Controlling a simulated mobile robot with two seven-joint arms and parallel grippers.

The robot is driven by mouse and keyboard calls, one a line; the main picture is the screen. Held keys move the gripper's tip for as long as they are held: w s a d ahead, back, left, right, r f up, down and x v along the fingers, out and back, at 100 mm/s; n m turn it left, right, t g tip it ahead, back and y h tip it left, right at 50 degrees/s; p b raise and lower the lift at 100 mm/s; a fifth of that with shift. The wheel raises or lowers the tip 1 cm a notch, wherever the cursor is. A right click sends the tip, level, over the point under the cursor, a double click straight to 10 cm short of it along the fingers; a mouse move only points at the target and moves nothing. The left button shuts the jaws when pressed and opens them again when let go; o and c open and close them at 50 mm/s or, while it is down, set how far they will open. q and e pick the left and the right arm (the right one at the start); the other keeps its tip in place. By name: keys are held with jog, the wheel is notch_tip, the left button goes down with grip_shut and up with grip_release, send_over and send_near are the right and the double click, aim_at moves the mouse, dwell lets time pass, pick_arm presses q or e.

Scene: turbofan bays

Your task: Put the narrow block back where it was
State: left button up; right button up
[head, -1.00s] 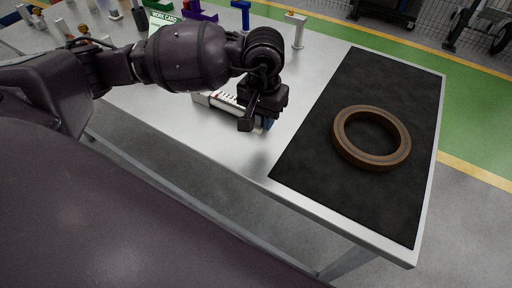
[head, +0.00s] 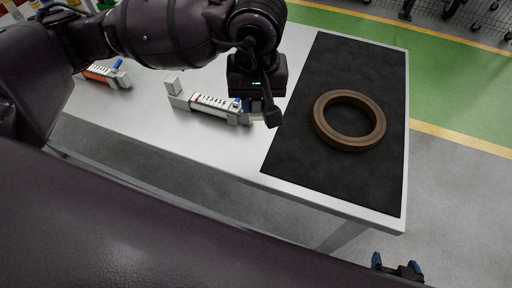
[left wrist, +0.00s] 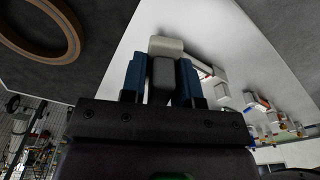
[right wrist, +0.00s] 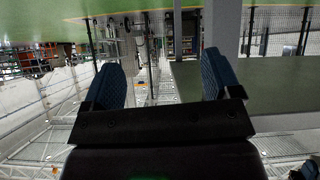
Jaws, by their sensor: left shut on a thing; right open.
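My left gripper (head: 259,112) is shut on a narrow grey block (left wrist: 162,80), which sits between its blue fingers in the left wrist view. A paler, wider piece (left wrist: 166,46) shows just beyond it; I cannot tell whether the two are joined. In the head view, the gripper is low over the table, at the right end of a numbered gauge (head: 210,104) with a pale upright block (head: 173,85) at its left end. Whether the held block touches the gauge or table is hidden. My right gripper (head: 398,268) is open and empty, beyond the table's front edge.
A brown ring (head: 349,120) lies on the black mat (head: 300,165) to the right of the left gripper. A second gauge with an orange face (head: 103,74) stands at the left. The metal table (head: 150,110) is bare between the gauges.

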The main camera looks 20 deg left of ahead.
pick_arm(q)
send_over(256, 155)
notch_tip(256, 155, down, 11)
jog(key=shift+f, duration=0.2)
jog(key=shift+s+f+b, duration=0.1)
jog(key=shift+f+b, duration=0.25)
jog(key=shift+f, duration=2)
pick_arm(e)
jog(key=shift+a+f, duration=0.15)
jog(key=shift+f, duration=0.3)
pick_arm(q)
jog(key=shift+f, duration=0.1)
